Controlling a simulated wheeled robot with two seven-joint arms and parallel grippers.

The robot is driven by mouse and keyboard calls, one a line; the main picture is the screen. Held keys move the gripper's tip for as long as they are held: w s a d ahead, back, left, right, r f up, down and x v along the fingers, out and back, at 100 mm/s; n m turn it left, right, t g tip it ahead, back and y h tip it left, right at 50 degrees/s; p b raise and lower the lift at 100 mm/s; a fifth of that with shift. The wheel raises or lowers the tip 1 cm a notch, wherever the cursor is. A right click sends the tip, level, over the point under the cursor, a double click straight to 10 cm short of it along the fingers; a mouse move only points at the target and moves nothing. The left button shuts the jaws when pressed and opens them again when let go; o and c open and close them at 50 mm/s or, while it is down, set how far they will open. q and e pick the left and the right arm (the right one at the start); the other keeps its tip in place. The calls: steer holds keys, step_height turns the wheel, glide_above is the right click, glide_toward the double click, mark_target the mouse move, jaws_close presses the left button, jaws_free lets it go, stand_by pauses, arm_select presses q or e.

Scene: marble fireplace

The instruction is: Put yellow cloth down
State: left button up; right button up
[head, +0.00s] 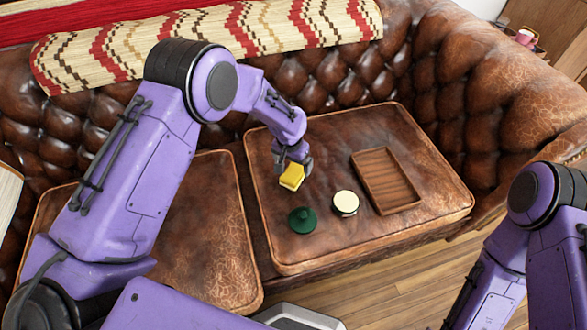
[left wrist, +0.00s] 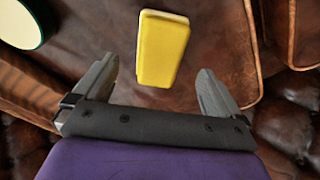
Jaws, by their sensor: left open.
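The yellow cloth (head: 292,176) is a small folded block on the brown leather seat cushion (head: 408,140). My left gripper (head: 293,161) is just beside it. In the left wrist view the cloth (left wrist: 162,48) lies beyond the fingertips, and my left gripper (left wrist: 158,83) is open with nothing between its fingers. The cloth looks to rest on the leather, though its underside is hidden. Of my right arm only upper links show at the right edge of the head view; its gripper is out of view.
A dark green lidded object (head: 302,220), a cream-topped round container (head: 345,203) and a wooden tray (head: 386,181) sit on the same cushion. The tufted sofa back rises behind. Bare leather lies between the cloth and the tray. A pink object (head: 525,36) stands far right.

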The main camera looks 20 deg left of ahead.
mark_target(297, 170)
arm_select(q)
step_height(297, 170, up, 7)
steer(key=shift+s+f+p, duration=0.15)
steer(key=shift+s+p, duration=0.25)
steer(key=shift+s, duration=0.05)
steer(key=shift+a, duration=0.1)
steer(key=s+a+f+n+t+p, duration=0.4)
steer(key=s+a+f+n+t, duration=0.15)
steer(key=s, duration=0.25)
steer(key=s+a+r+n+g+y+p, duration=0.1)
steer(key=s+a+g+p, duration=0.1)
steer(key=s, duration=1.1)
steer(key=s+a+n+g+y+p, duration=0.1)
steer(key=s+a+p, duration=0.3)
steer(key=s, duration=1)
steer(key=shift+a+r+n+g+y+p, duration=0.3)
steer(key=shift+a+r+n+g+y, duration=0.05)
steer(key=shift+a+n+y, duration=0.4)
steer(key=shift+w, duration=0.1)
